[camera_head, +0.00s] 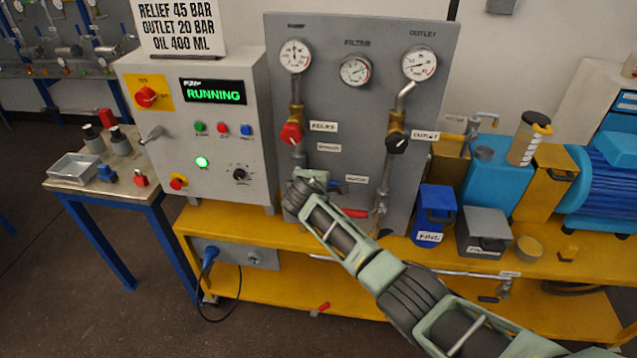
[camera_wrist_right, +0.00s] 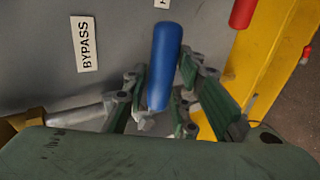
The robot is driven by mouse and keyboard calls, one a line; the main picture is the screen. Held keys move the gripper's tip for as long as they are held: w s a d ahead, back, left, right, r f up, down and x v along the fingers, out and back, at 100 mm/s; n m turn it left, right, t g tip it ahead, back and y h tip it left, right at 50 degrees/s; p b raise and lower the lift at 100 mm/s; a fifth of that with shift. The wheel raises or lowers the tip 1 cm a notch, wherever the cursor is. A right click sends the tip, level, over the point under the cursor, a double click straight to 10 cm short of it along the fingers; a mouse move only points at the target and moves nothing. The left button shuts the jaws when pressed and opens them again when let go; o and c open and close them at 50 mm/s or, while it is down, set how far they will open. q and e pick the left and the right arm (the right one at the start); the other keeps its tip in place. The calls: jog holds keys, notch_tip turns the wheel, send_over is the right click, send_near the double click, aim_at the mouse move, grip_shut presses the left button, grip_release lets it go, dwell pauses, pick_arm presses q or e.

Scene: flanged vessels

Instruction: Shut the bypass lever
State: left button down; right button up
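The bypass lever's blue handle (camera_wrist_right: 165,65) stands out between my right gripper's fingers in the right wrist view. A white BYPASS label (camera_wrist_right: 84,44) is on the grey panel beside it. My right gripper (camera_wrist_right: 165,95) has its fingers apart, one on each side of the handle; I cannot tell whether either touches it. In the head view my right gripper (camera_head: 314,184) is at the lower middle of the panel, and my wrist hides most of the lever there. A metal pipe (camera_wrist_right: 85,115) runs at the lower left of the wrist view. My left gripper is not in view.
A red handle (camera_head: 352,212) lies just right of my gripper; it also shows in the wrist view (camera_wrist_right: 242,12). The panel (camera_head: 340,100) carries gauges, a red knob (camera_head: 291,134) and a black knob (camera_head: 397,143). A control box (camera_head: 225,140) stands left, a blue bin (camera_head: 434,213) right.

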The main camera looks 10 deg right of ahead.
jog(key=shift+o, duration=1.2)
jog(key=shift+s+r, duration=0.1)
jog(key=v, duration=1.1)
jog(key=shift+s+r, duration=0.15)
jog(key=shift+s, duration=0.2)
